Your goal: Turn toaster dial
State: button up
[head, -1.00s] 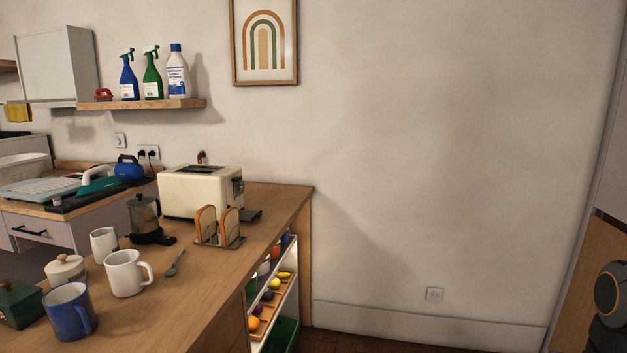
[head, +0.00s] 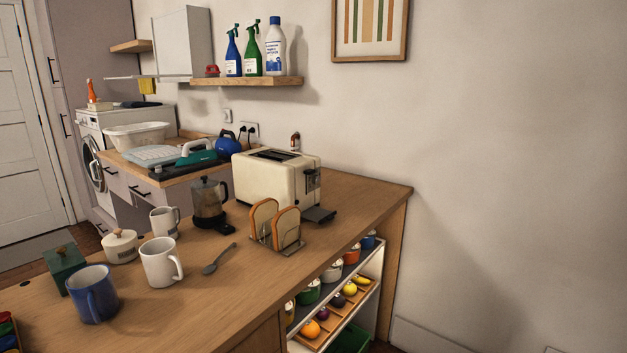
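The cream toaster (head: 268,180) stands on the wooden counter (head: 345,205), near its back edge by the wall. A dark flat piece (head: 319,215) sticks out at the foot of that end. A rack with two bread slices (head: 275,222) stands just in front of the toaster. My gripper is not in view.
Shelves with fruit (head: 335,305) are under the counter's right end. The counter right of the toaster is clear.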

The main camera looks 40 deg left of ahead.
aim_at(316, 179)
jog(key=u, duration=0.7)
jog(key=i, duration=0.85)
jog(key=u, duration=0.8)
